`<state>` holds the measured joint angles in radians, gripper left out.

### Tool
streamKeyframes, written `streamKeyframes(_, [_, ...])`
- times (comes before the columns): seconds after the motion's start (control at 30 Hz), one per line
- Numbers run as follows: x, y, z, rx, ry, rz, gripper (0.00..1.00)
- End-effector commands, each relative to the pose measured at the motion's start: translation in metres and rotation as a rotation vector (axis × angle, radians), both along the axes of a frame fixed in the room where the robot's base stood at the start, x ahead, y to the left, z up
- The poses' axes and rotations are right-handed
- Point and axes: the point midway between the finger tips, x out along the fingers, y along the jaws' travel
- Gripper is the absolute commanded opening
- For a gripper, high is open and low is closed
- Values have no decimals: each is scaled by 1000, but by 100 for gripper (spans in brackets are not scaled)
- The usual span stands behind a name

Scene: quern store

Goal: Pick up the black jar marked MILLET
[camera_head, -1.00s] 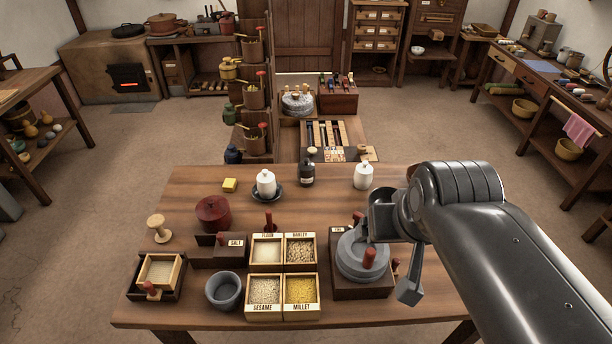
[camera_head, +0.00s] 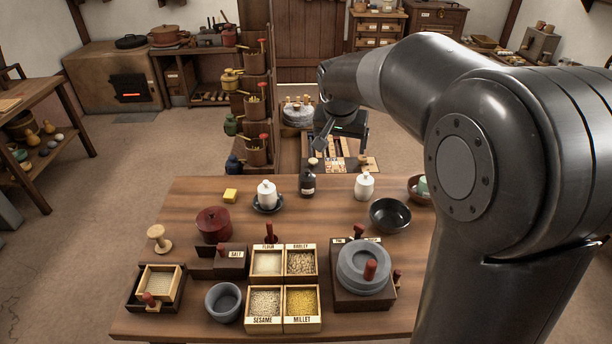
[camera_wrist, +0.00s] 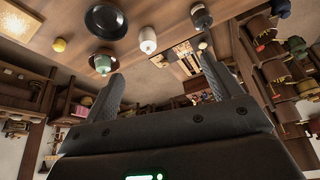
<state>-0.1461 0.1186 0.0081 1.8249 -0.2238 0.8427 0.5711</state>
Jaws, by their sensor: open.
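The black jar (camera_head: 308,182) stands upright near the far edge of the wooden table (camera_head: 190,262), with a pale knob on top and a small label I cannot read. It also shows at the top of the wrist view (camera_wrist: 201,17). My gripper (camera_head: 338,140) is open and empty, in the air beyond the far table edge, just past the jar in the picture and apart from it. In the wrist view its two fingers (camera_wrist: 163,80) stand wide apart with nothing between them.
A white jar on a dark saucer (camera_head: 267,207) stands left of the black jar; another white jar (camera_head: 364,187) stands right. A black bowl (camera_head: 390,215) sits further right. Grain boxes (camera_head: 284,311) and a quern (camera_head: 364,268) fill the front. A shelf tower (camera_head: 257,113) stands behind.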

Motion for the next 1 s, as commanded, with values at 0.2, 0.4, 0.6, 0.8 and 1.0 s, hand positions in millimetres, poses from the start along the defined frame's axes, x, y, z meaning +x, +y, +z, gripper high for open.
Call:
streamKeyframes(0.2, [70, 27, -48, -1, 14, -62, 84])
streamKeyframes(0.4, [125, 53, -102, -3, 18, -119, 84])
streamKeyframes(0.6, [165, 78, -159, -3, 17, -168, 84])
streamKeyframes(0.8, [184, 90, -191, -3, 13, -197, 84])
streamKeyframes(1.0, [190, 90, -207, -3, 13, -204, 84])
